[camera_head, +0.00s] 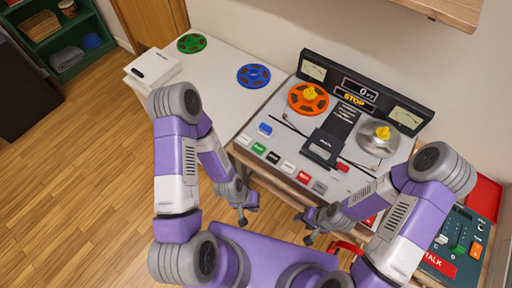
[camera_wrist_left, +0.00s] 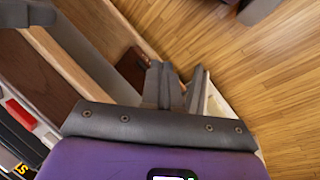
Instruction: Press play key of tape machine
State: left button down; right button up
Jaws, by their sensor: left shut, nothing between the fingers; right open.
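The tape machine (camera_head: 262,126) stands on the table against the wall, with an orange reel (camera_head: 307,98) and a silver reel (camera_head: 378,139). Its display reads STOP (camera_head: 354,99). A row of keys runs along its front edge: a white key (camera_head: 243,140), a green key (camera_head: 258,148), a black key (camera_head: 273,157), a pale key (camera_head: 288,167), a red key (camera_head: 304,176) and a grey key (camera_head: 320,187). Their labels are too small to read. My left gripper (camera_head: 246,214) is shut and empty, below the front edge, apart from the keys. My right gripper (camera_head: 304,228) is open and empty, also below the edge.
A green reel (camera_head: 192,43), a blue reel (camera_head: 254,76) and a white box (camera_head: 154,67) lie on the white tabletop at left. A talkback panel (camera_head: 462,240) stands at right. A red object (camera_head: 346,247) is near my right gripper. Open wooden floor lies left.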

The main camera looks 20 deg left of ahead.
pick_arm(q)
jog(key=w+a+r+n+t+b, duration=0.1)
jog(key=w+a+r+n+b, duration=0.2)
jog(key=w, duration=0.4)
notch_tip(320, 180, up, 17)
jog(key=n+t+h+b, duration=0.2)
jog(key=n+t+b, duration=0.3)
jog(key=n, duration=0.7)
send_over(257, 149)
jog(key=shift+s+f, duration=0.1)
jog(key=shift+f, duration=0.1)
jog(key=shift+f, duration=0.1)
notch_tip(257, 149, down, 9)
jog(key=b, duration=0.8)
jog(key=shift+b, duration=0.3)
jog(key=shift+f+b, duration=0.3)
jog(key=shift+b, duration=0.05)
